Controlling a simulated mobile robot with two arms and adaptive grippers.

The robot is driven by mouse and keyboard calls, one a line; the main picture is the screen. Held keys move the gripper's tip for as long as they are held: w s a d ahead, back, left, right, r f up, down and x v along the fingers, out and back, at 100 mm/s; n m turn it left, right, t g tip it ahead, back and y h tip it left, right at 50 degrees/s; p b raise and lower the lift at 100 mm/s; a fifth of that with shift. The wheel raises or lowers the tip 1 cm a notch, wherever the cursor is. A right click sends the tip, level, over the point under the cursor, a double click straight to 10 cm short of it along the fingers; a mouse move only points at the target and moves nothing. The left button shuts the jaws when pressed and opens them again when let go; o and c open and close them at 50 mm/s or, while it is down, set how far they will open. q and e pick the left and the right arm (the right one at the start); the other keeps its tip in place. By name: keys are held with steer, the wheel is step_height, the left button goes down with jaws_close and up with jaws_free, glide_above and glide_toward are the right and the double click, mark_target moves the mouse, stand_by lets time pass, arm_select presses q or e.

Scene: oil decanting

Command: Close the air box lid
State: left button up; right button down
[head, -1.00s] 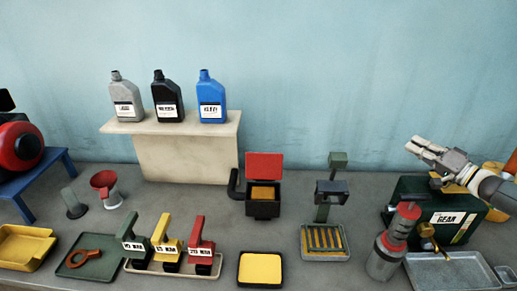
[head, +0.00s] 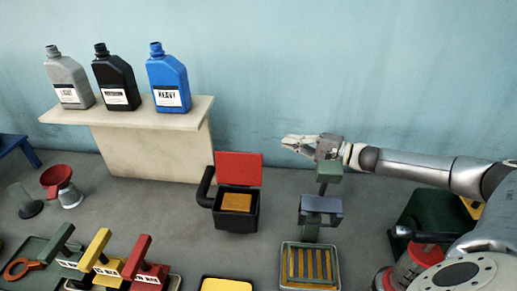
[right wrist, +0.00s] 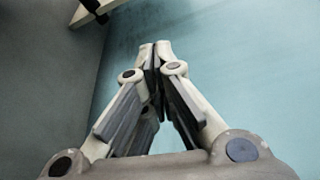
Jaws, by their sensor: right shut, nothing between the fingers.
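The air box (head: 236,215) is a small black box with a yellow-orange pad inside and a black pipe at its left. Its red lid (head: 238,168) stands upright and open at the back of the box. My right gripper (head: 287,142) is to the right of the lid and higher in the head view, apart from it, fingers pointing left. It is shut and empty; the right wrist view also shows its closed fingertips (right wrist: 155,48). The air box does not show in the right wrist view. My left gripper is not in view.
A pale shelf (head: 150,112) with grey, black and blue bottles stands behind left. A grey-green stand (head: 321,205) with a slotted tray (head: 310,266) is below my right gripper. Red, yellow and green handled tools stand front left. A green box (head: 418,215) is at right.

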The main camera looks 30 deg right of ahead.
steer(key=w+a+f+g+p, duration=0.1)
steer(key=w+a+f+p, duration=0.1)
steer(key=w+a+f, duration=0.4)
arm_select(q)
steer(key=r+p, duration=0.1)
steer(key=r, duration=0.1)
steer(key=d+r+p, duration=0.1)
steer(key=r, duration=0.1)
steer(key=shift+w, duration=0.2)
arm_select(e)
steer(key=shift+m+y, duration=0.4)
steer(key=a+r, duration=0.1)
steer(key=s+a+r, duration=0.1)
steer(key=a+r, duration=0.1)
steer(key=shift+s, duration=0.3)
